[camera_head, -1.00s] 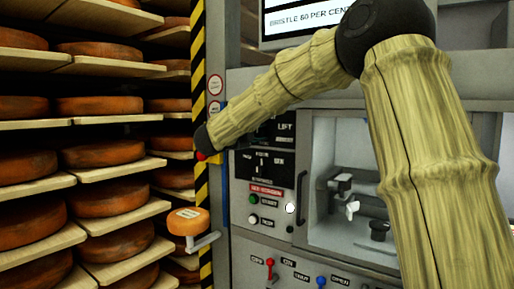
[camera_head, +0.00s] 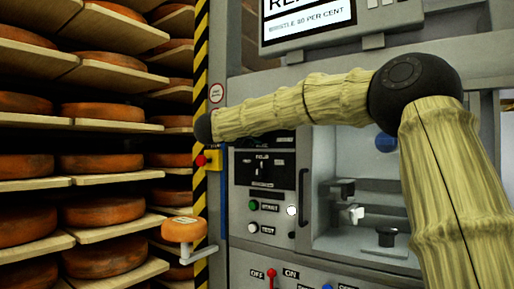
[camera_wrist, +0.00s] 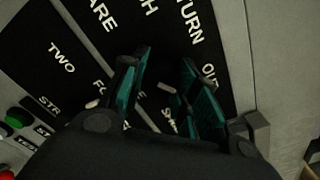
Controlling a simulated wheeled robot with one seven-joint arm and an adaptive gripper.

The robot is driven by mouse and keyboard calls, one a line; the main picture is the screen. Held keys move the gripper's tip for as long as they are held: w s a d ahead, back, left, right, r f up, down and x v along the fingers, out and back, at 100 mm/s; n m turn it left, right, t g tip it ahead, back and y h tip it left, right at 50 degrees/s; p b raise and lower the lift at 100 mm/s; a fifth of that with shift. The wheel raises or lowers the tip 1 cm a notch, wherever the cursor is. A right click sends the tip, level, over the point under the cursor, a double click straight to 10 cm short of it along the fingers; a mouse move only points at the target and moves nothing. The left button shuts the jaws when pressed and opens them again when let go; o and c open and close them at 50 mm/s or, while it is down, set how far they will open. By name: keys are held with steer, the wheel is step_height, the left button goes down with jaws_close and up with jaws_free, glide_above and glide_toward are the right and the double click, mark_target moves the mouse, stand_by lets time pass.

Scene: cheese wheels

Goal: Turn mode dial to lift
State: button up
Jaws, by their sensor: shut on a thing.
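The control panel (camera_head: 262,168) is black with white lettering and stands right of the striped post. My forearm crosses in front of its upper part, hiding the area with the mode labels. My gripper (camera_wrist: 165,92) does not show in the head view. In the wrist view its two teal-and-black fingers are close to the black panel face, among white words such as TURN, TWO and OUT. They are shut on what seems to be the mode dial, dark and mostly hidden between them. Its pointing direction cannot be told.
A green button (camera_head: 253,205) and white buttons sit below the panel, with a red-knobbed lever (camera_head: 271,273) lower down. Shelves of cheese wheels (camera_head: 102,163) fill the left. A screen (camera_head: 308,18) hangs above.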

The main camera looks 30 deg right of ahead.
steer(key=shift+f+m+b, duration=0.1)
steer(key=shift+m+b, duration=1)
steer(key=shift+b, duration=0.15)
steer(key=o, duration=1)
steer(key=v, duration=1.2)
